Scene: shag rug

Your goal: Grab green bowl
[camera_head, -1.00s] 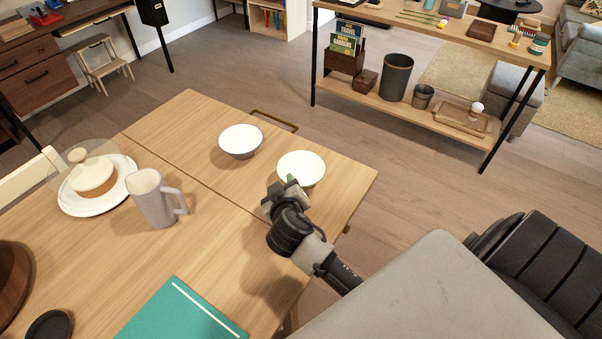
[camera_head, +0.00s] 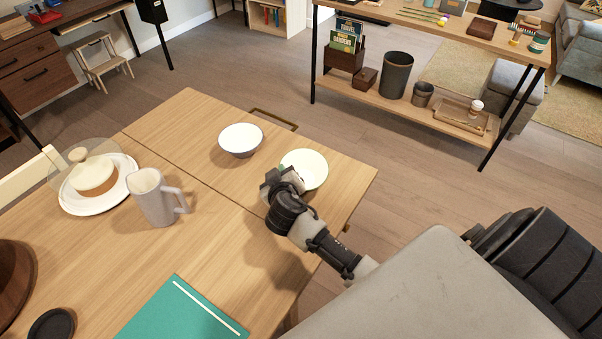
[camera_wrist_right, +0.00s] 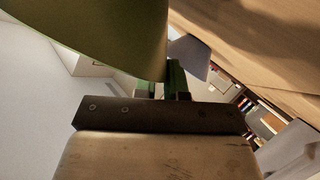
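The green bowl (camera_head: 308,166) has a pale inside and is at the far right corner of the wooden table. My right gripper (camera_head: 281,177) is at its near left rim. In the right wrist view the bowl's green outer wall (camera_wrist_right: 95,30) fills the upper left. The green fingers (camera_wrist_right: 166,82) are close together there with the bowl's edge between them, so the gripper looks shut on the rim. The bowl hides part of one finger. Whether the bowl is clear of the table I cannot tell. My left gripper is not in view.
A white bowl with a grey outside (camera_head: 240,140) stands left of the green bowl. A grey pitcher (camera_head: 155,197), a plate with a covered dish (camera_head: 92,205) and a teal book (camera_head: 180,312) are also on the table (camera_head: 215,235). A shelf unit (camera_head: 425,117) stands beyond it.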

